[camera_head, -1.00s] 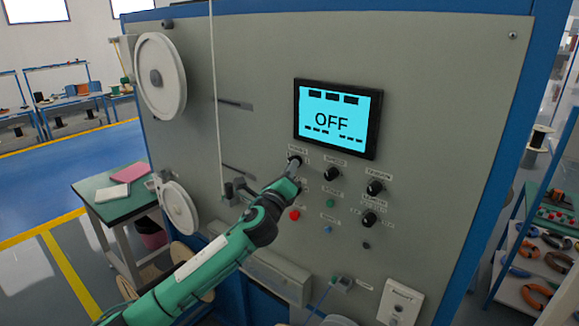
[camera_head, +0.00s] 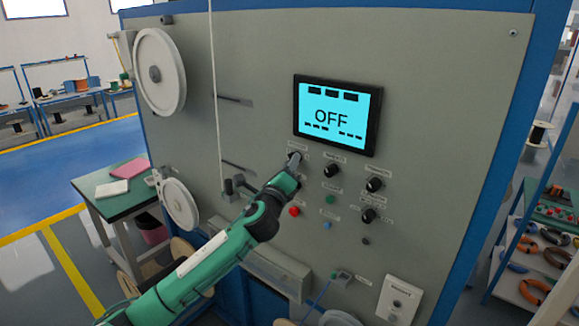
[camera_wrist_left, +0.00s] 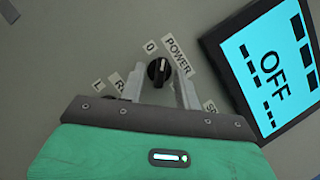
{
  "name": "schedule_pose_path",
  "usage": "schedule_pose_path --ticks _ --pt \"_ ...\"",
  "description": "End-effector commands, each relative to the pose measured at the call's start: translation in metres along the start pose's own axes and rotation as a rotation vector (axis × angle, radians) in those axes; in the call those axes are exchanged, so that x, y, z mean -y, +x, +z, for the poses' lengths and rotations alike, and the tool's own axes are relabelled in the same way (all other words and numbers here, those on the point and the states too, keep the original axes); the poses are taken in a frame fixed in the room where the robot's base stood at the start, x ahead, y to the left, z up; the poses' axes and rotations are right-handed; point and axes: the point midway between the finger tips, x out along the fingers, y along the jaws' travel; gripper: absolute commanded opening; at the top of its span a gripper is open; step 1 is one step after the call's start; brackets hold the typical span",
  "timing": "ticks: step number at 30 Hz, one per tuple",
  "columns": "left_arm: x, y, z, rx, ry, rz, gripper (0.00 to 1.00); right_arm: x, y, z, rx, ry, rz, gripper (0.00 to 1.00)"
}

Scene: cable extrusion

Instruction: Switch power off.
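The power knob (camera_wrist_left: 159,71) is black and round with a white pointer line, under a "POWER" label (camera_wrist_left: 178,57) and a "0" mark in the left wrist view. My left gripper (camera_wrist_left: 158,76) is open, with one grey finger on each side of the knob and a gap on both sides. In the head view, my left gripper (camera_head: 294,158) is at the top-left knob of the panel and mostly covers it. The display (camera_head: 337,115) is lit cyan and reads "OFF". My right gripper is not in view.
Other black knobs (camera_head: 374,184) and small buttons, among them a red one (camera_head: 294,211), sit close by on the grey machine panel (camera_head: 440,110). A white spool (camera_head: 160,75) and a thin vertical cable are at the left. A rack with tools (camera_head: 545,255) stands at the right.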

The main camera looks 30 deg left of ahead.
Motion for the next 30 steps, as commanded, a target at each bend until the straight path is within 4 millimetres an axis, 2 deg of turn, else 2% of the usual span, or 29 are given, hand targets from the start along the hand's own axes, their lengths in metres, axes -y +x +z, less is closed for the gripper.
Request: schedule_pose_path --ticks 5,8,11,18,24,30 --pt "-0.001 -0.002 -0.001 -0.001 0.001 0.000 0.33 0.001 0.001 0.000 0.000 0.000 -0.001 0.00" --pt "-0.002 -0.010 -0.002 -0.002 0.002 0.000 0.33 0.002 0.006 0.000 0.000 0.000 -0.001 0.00" --pt "-0.003 -0.025 -0.003 -0.002 0.002 -0.001 0.33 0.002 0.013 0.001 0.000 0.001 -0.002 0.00" --pt "-0.005 -0.076 -0.005 -0.004 0.002 0.000 0.33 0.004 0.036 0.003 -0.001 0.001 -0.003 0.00" --pt "-0.003 -0.113 -0.003 -0.002 0.001 0.000 0.33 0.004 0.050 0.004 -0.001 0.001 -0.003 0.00" --pt "-0.002 -0.133 -0.001 -0.001 0.001 0.000 0.33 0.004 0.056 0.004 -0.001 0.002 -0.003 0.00"
